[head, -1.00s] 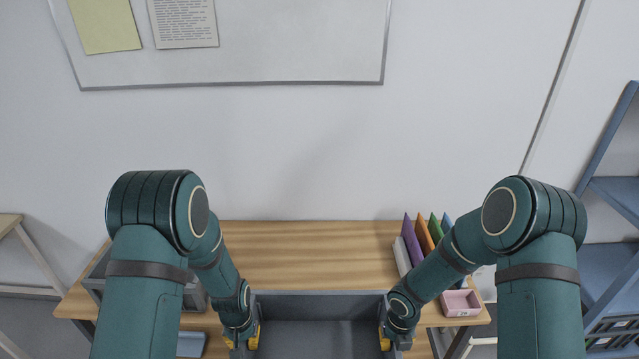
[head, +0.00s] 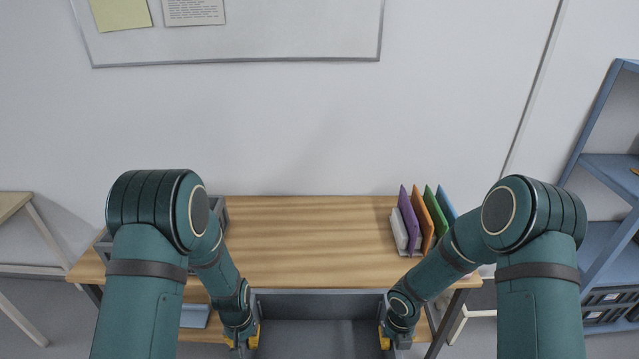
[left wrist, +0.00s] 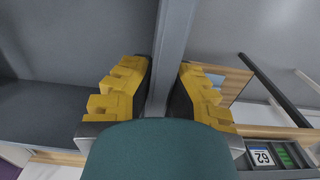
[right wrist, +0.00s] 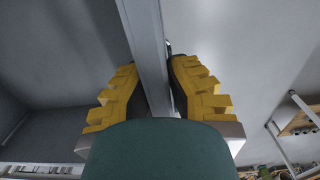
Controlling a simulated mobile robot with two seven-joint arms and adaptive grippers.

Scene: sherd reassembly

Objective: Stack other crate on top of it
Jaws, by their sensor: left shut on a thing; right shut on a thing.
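A grey crate (head: 320,297) is held between my two grippers at the bottom middle of the head view, its lower part cut off. My left gripper (head: 247,338) is shut on its left wall; the wall's rim (left wrist: 176,45) runs between yellow fingers in the left wrist view. My right gripper (head: 389,338) is shut on the right wall; that rim (right wrist: 143,35) shows in the right wrist view. A second grey crate (head: 222,218) stands on the table's left end, mostly hidden by my left arm. A grey crate with a "62" label (left wrist: 240,160) shows in the left wrist view.
The wooden table (head: 300,235) is bare in its middle. Purple, orange, green and blue folders (head: 420,215) stand in a white rack at its right. A blue shelf unit (head: 600,165) stands far right. A blue item (head: 196,316) lies lower down at left.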

